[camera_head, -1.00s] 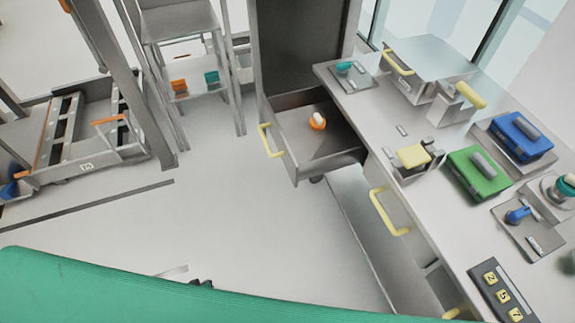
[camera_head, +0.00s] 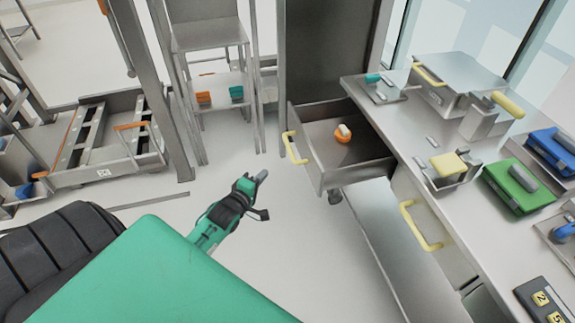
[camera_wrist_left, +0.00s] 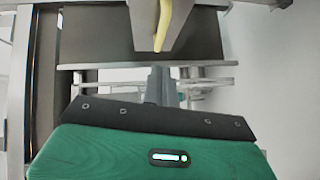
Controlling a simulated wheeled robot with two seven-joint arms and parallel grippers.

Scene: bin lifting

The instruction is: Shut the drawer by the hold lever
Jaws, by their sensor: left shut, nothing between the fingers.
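The grey metal drawer (camera_head: 325,182) stands pulled out from under the bench in the head view. It has a yellow handle (camera_head: 292,148) on its front. An orange object with a pale top (camera_head: 343,134) sits inside it. My left gripper (camera_head: 263,176) is shut and empty, left of the drawer front and apart from the handle. In the left wrist view the gripper fingers (camera_wrist_left: 158,84) are together, with a yellow handle (camera_wrist_left: 164,24) ahead of them at the top. I cannot make out which part is the hold lever. My right gripper is out of view.
The bench (camera_head: 405,122) carries a yellow-topped fixture (camera_head: 449,165), a green case (camera_head: 518,187) and a blue case (camera_head: 555,150). A lower yellow handle (camera_head: 420,228) sticks out from the bench front. A wheeled cart (camera_head: 100,145) stands left. Floor around my left gripper is clear.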

